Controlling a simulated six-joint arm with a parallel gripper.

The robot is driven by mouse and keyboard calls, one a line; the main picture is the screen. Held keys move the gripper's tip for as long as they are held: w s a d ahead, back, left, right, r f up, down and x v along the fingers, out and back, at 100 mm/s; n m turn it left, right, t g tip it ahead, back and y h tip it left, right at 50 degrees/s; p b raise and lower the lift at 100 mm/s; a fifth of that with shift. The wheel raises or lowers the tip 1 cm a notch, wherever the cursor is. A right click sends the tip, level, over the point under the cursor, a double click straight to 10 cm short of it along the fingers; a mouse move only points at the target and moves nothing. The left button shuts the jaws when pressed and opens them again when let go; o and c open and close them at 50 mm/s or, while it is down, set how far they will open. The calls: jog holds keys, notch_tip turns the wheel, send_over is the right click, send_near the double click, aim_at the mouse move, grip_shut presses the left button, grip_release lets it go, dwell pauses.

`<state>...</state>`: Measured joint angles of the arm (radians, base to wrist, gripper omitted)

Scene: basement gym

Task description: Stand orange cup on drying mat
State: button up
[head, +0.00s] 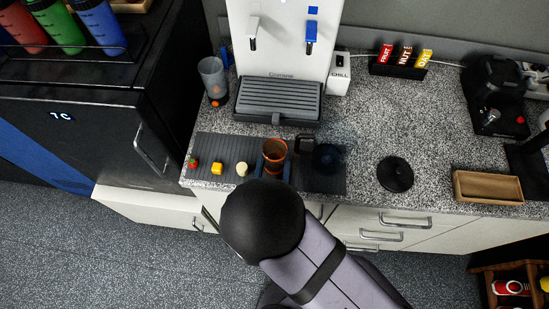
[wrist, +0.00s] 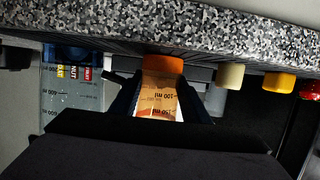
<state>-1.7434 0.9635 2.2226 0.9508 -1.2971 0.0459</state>
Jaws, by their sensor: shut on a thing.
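The orange cup (head: 275,151) is upright over the dark drying mat (head: 222,148) in the head view, its open top showing. In the wrist view, which sees the scene upside down, the clear-walled cup (wrist: 158,98) has ml marks and an orange base. That base is at the mat's surface; I cannot tell whether it touches or hovers just above. My gripper (wrist: 158,103) is shut on the cup, one finger on each side. In the head view my arm hides the area in front of the cup.
Small red (head: 193,162), yellow (head: 217,168) and cream (head: 242,169) pieces stand left of the cup. A dark blue cup (head: 326,158) stands close on its right. The dispenser (head: 280,95) is behind; a clear cup (head: 212,75) stands beside it. A black disc (head: 395,174) lies further right.

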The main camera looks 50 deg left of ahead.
jog(key=shift+f, duration=0.2)
jog(key=o, duration=0.9)
jog(key=shift+r, duration=0.1)
jog(key=shift+r, duration=0.2)
jog(key=shift+s+d, duration=0.2)
jog(key=shift+s, duration=0.1)
jog(key=shift+b+v, duration=0.75)
jog(key=shift+v, duration=1.65)
jog(key=shift+w, duration=0.1)
